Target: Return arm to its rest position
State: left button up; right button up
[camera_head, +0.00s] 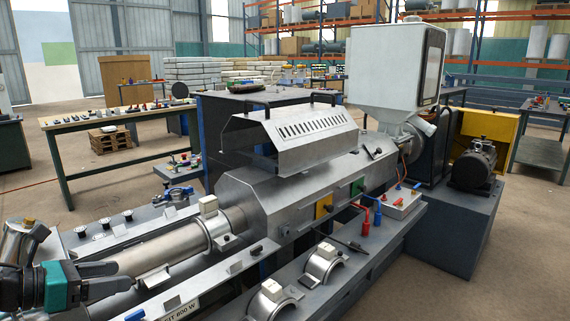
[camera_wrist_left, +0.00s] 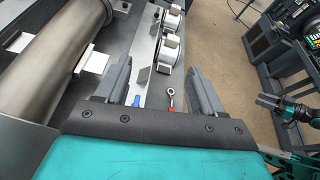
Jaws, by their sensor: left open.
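My left gripper (camera_head: 118,279) comes in at the lower left, beside the long metal barrel (camera_head: 165,250) of the extruder. In the left wrist view its two grey fingers (camera_wrist_left: 160,85) stand wide apart with nothing held between them. Beyond the fingers lie a small ring-ended tool with a red handle (camera_wrist_left: 170,100) and a blue-handled piece (camera_wrist_left: 137,100) on the machine bed.
The extruder housing (camera_head: 300,192) has its slotted cover (camera_head: 300,130) raised above it. Metal half-clamps (camera_head: 322,262) stand on the front rail. A white hopper (camera_head: 390,70) rises at the back right. A workbench (camera_head: 75,120) with small parts stands at the left; open floor surrounds it.

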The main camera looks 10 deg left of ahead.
pick_arm(q)
jog(key=s+d+f+n+t+y+p, duration=0.1)
jog(key=s+d+f+n, duration=0.1)
jog(key=d+f+n, duration=0.55)
jog(key=s+d+f+n+t+y, duration=0.15)
jog(key=d+f+n, duration=0.3)
jog(key=n, duration=0.65)
jog(key=s+d+f+n+g+y, duration=0.1)
jog(key=s+d+f+n, duration=0.3)
jog(key=n, duration=0.6)
jog(key=s+d+f+n+g+y+p, duration=0.1)
jog(key=s+d+f+n+y, duration=0.2)
jog(key=s+n, duration=0.5)
notch_tip(320, 180, down, 3)
jog(key=d+n, duration=0.1)
jog(key=n, duration=0.2)
jog(key=shift+d+r, duration=0.15)
jog(key=shift+r, duration=0.05)
pick_arm(e)
jog(key=shift+w+d+r, duration=0.15)
jog(key=shift+r, duration=0.35)
jog(key=shift+w+d+r, duration=0.15)
jog(key=shift+r, duration=0.35)
